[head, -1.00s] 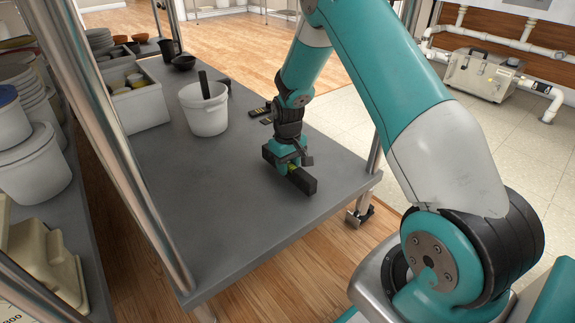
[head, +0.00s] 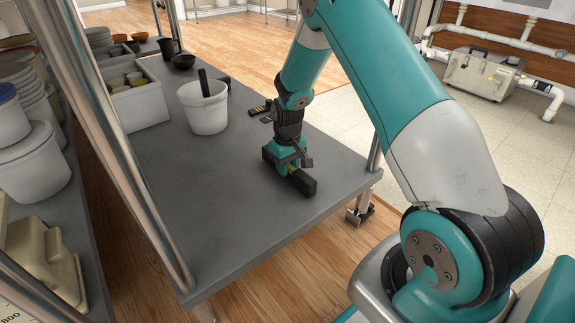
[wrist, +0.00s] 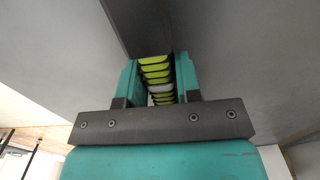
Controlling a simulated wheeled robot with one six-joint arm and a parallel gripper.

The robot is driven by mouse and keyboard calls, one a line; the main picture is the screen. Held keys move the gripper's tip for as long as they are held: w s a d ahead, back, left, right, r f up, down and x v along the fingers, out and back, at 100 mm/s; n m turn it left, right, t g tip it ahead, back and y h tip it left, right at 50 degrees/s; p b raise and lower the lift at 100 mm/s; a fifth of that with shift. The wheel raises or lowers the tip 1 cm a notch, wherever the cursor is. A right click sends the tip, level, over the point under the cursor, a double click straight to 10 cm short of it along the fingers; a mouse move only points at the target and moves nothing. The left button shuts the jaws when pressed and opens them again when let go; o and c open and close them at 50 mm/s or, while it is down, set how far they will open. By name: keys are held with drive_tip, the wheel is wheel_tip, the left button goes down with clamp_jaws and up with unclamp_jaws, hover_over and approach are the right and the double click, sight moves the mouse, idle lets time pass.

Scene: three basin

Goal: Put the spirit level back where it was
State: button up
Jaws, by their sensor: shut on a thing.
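The spirit level, a long black bar (head: 305,184), is near the right front part of the grey table top (head: 225,230). My gripper (head: 291,170) points down and is shut on the bar around its middle, with both ends sticking out. The bar is level and at or just above the table top; I cannot tell whether it touches. In the wrist view, the dark bar (wrist: 138,22) runs up from between the teal fingers of my gripper (wrist: 158,65). Yellow-green ribbed pads show between the fingers. The bar's middle is hidden by my gripper.
A white bucket (head: 206,112) with a dark upright piece stands behind left of my gripper. A white bin (head: 138,105) is farther left. Small dark items (head: 260,108) lie behind my gripper. A metal post (head: 125,150) rises at left. The table's front left is clear.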

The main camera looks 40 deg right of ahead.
drive_tip(key=shift+f, duration=0.15)
drive_tip(key=o, duration=1)
drive_tip(key=shift+o, duration=0.2)
wheel_tip(320, 180, up, 8)
drive_tip(key=p, duration=0.5)
drive_tip(key=shift+f, duration=0.15)
drive_tip(key=shift+f, duration=0.1)
